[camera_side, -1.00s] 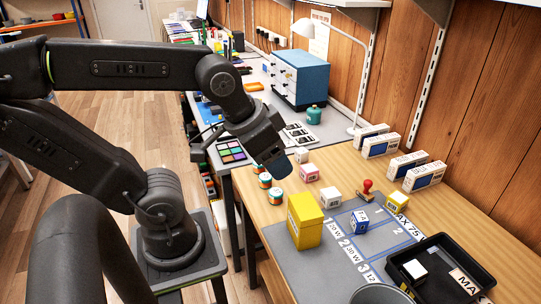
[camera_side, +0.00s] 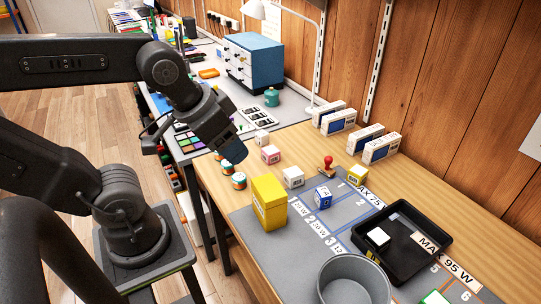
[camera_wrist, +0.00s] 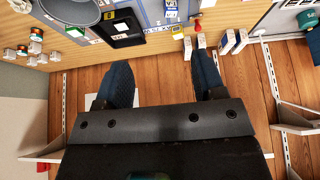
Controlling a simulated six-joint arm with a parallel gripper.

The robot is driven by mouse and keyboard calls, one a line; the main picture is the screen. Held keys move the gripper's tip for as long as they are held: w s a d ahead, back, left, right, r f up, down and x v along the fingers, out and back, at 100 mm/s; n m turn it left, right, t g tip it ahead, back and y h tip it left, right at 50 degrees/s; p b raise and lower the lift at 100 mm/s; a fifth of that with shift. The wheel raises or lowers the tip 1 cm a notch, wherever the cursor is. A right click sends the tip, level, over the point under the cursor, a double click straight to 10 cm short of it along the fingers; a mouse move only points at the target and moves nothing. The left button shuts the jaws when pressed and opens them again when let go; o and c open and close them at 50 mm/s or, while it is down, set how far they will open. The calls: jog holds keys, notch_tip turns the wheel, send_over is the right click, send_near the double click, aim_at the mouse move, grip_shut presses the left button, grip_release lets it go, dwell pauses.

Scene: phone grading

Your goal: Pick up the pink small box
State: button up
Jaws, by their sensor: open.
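The pink small box (camera_side: 271,155) stands on the wooden bench top in the side view. It has pink sides and a pale label, and sits between two white small boxes (camera_side: 293,177) (camera_side: 261,138). My gripper (camera_side: 235,151) hangs above the bench's near edge, to the left of the pink box in the picture, apart from it. In the wrist view my gripper (camera_wrist: 163,78) has its two dark blue fingers spread wide with nothing between them. I cannot make out the pink box in the wrist view.
Orange-and-teal jars stand near the front edge. A tall yellow box (camera_side: 269,203), a blue box (camera_side: 323,197), a red-handled stamp (camera_side: 328,163), a small yellow box (camera_side: 357,175), a black tray (camera_side: 440,237) and a grey bowl (camera_side: 352,284) stand farther right. White-and-blue cartons (camera_side: 381,148) line the back.

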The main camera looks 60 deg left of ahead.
jog(key=shift+o, duration=0.2)
jog(key=o, duration=0.3)
jog(key=shift+o, duration=0.2)
jog(key=n+g, duration=0.5)
jog(key=n, duration=1.3)
send_over(271, 150)
jog(key=d, duration=0.1)
notch_tip(271, 150, down, 16)
jog(key=shift+g, duration=0.3)
jog(key=f, duration=0.9)
jog(key=shift+s+a, duration=0.2)
jog(key=shift+a, duration=0.15)
jog(key=shift+w+a+f, duration=0.1)
jog(key=shift+f, duration=1.4)
jog(key=shift+w+a+f, duration=0.1)
jog(key=shift+f, duration=1.35)
